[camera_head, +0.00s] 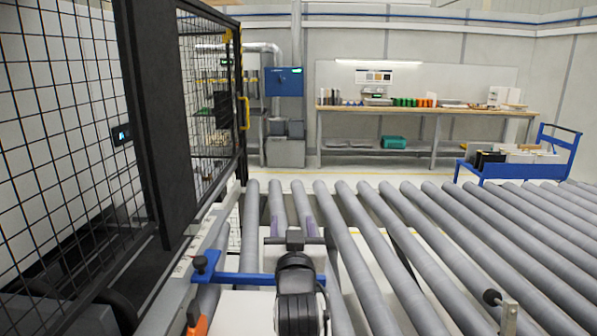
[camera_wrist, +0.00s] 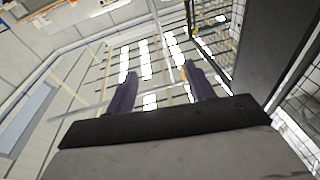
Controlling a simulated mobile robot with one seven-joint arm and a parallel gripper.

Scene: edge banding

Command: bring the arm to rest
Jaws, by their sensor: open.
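My gripper (camera_head: 292,224) is at the lower middle of the head view, in front of the grey rollers (camera_head: 372,225) as seen from the camera. Its two purple fingers are spread apart with nothing between them. In the wrist view, my gripper (camera_wrist: 160,88) shows the same two fingers apart, with an empty gap. My dark wrist and part of my arm show below it in the head view. Its height over the rollers is hard to tell.
A black mesh guard (camera_head: 165,110) stands close on the left. A blue bar (camera_head: 250,278) crosses the conveyor's near left side. A blue cart (camera_head: 562,145) stands at right; a workbench (camera_head: 420,110) with several items stands at the back. The visible rollers carry no panel.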

